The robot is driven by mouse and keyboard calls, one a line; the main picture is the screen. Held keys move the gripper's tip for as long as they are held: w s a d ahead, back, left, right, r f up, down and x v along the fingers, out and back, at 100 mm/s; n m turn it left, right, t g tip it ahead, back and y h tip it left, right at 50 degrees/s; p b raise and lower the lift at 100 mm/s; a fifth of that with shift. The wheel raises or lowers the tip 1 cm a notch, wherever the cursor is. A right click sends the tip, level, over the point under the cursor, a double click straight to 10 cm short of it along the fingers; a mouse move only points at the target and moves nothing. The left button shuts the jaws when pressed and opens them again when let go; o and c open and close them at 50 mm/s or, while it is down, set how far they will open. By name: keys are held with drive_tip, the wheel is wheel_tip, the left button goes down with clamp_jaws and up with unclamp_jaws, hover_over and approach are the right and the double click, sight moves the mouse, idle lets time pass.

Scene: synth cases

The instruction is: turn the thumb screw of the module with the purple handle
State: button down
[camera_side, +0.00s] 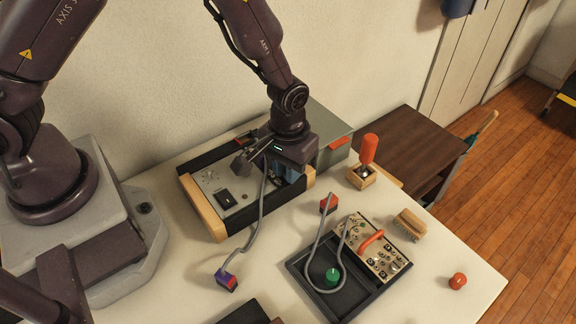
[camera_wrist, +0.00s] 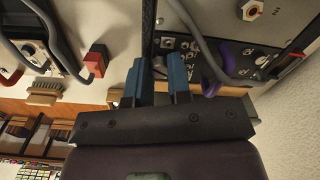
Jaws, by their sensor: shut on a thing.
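The purple handle (camera_wrist: 209,68) shows in the wrist view on a dark module panel (camera_wrist: 238,62), just right of my fingers. My gripper (camera_wrist: 159,64) has two blue fingers pointing at the panel's left end. The fingers are shut on a small thumb screw, which is mostly hidden between them. In the side view my gripper (camera_side: 287,176) is down at the right part of the wood-sided case (camera_side: 213,222). The arm hides the purple handle and the screw there.
A grey cable (camera_side: 262,213) runs from the case to a purple-and-red plug (camera_side: 226,281). A grey box (camera_side: 328,135) stands behind. A black tray (camera_side: 330,310) holds an orange-handled module (camera_side: 372,250) and a green knob (camera_side: 332,276). A brush (camera_side: 408,224) lies right.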

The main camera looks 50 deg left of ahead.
drive_tip(key=n, duration=0.5)
drive_tip(key=shift+n, duration=0.3)
idle(0.4)
drive_tip(key=c, duration=1)
unclamp_jaws()
drive_tip(key=shift+c, duration=0.2)
wheel_tip(320, 180, up, 13)
